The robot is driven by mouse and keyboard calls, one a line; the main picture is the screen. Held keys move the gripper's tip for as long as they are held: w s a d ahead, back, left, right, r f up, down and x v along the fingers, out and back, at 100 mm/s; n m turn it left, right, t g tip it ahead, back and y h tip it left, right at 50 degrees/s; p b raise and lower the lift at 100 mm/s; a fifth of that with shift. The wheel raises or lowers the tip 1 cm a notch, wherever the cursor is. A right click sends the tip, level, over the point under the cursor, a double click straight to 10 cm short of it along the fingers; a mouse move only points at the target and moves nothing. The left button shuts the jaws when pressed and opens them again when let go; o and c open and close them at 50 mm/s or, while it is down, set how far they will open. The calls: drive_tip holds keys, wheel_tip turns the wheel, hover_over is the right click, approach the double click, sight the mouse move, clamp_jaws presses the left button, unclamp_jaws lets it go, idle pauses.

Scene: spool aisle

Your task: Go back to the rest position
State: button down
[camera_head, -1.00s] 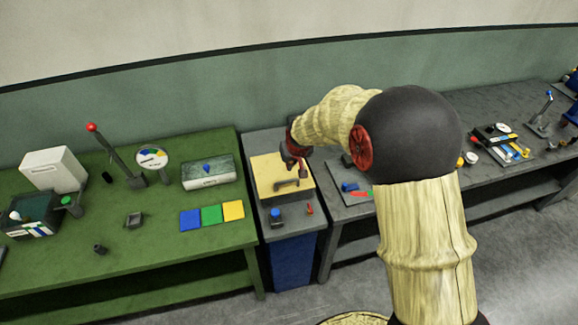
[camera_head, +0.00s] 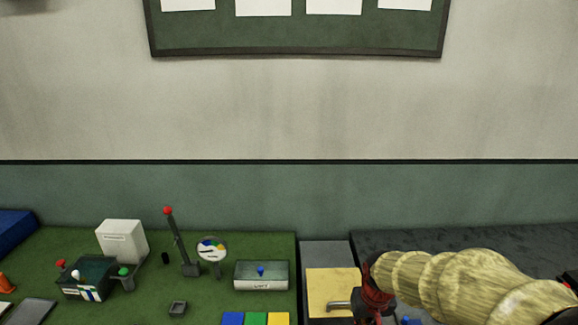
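My gripper (camera_head: 372,303) is at the arm's end, dark and reddish, low in the picture beside a yellow panel (camera_head: 330,283). A grey handle (camera_head: 340,305) shows on the panel just left of the gripper. The fingers are too small and partly hidden, so I cannot tell whether they are open or shut, or whether they touch the handle.
A green table (camera_head: 213,300) on the left holds a white box (camera_head: 122,241), a red-knobbed lever (camera_head: 178,243), a round dial (camera_head: 212,249), a grey box with a blue knob (camera_head: 261,275) and coloured tiles (camera_head: 255,319). A dark table (camera_head: 450,240) stands at right. A board (camera_head: 300,35) hangs above.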

drive_tip(key=s+r+t+b, duration=0.1)
drive_tip(key=s+r+b, duration=0.2)
drive_tip(key=s, duration=0.6)
drive_tip(key=s+r+t+b, duration=0.2)
drive_tip(key=s+r+b, duration=0.2)
drive_tip(key=s, duration=0.6)
drive_tip(key=shift+s+a+r+t, duration=0.15)
drive_tip(key=shift+s+r+t, duration=0.15)
drive_tip(key=shift+r, duration=1.1)
drive_tip(key=shift+w, duration=0.1)
